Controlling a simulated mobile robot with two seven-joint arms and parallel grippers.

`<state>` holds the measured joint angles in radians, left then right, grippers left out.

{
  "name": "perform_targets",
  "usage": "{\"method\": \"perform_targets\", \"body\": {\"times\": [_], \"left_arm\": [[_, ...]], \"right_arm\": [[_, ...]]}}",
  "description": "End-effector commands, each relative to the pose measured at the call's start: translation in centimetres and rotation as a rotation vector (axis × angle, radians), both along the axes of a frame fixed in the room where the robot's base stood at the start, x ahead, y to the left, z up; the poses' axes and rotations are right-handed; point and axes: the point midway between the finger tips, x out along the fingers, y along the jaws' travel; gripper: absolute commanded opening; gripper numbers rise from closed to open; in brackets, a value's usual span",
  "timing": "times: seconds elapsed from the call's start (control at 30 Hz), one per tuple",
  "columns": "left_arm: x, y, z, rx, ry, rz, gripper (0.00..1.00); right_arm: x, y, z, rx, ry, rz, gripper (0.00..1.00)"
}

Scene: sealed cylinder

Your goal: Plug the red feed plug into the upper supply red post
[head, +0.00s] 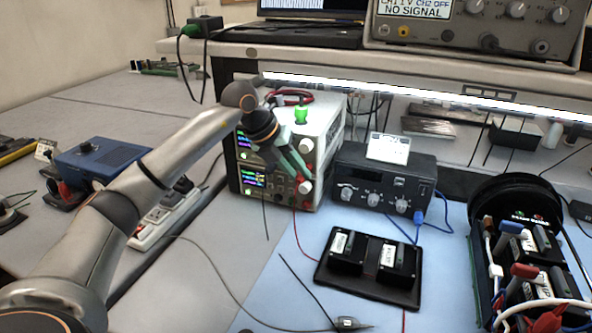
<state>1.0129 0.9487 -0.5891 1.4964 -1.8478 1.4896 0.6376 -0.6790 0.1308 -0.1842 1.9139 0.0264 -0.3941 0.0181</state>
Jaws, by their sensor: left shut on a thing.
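Two supplies are stacked at the bench's back: the upper supply (245,141) and the lower supply (253,181), both with lit displays. My left arm reaches in from the left, and my left gripper (293,163) is at the front face of the stack, around the upper supply's lower right part. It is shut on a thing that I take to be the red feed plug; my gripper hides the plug. A thin red lead (299,235) hangs below it. The upper supply's red post is also hidden, so I cannot tell whether plug and post touch. My right gripper is out of view.
A dark blue instrument (384,183) stands right of the stack. A black tray with two dark modules (346,250) lies on the blue mat (268,297). A cable reel (518,205) and rack are at right. A power strip (165,213) lies under my arm.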

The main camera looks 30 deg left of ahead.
Motion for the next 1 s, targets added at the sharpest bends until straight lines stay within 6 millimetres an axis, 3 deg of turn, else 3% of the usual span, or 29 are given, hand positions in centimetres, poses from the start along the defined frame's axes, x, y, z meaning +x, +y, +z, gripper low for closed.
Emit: {"method": "perform_targets", "body": {"times": [0.4,0.43,0.7,0.73,1.0], "left_arm": [[0.89,0.16,0.11,-0.002,-0.001,-0.001,0.0],[0.91,0.17,0.07,-0.002,-0.001,-0.001,0.27],[0.86,0.18,0.02,-0.001,0.0,0.0,0.58],[0.86,0.19,0.03,-0.001,0.0,0.0,0.61],[0.81,0.23,0.1,-0.001,-0.001,0.0,0.61]], "right_arm": [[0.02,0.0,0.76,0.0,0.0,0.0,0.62],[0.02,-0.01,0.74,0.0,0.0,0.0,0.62],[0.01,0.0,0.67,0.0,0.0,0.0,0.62],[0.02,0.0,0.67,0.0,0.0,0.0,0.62],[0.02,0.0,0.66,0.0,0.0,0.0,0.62]]}}
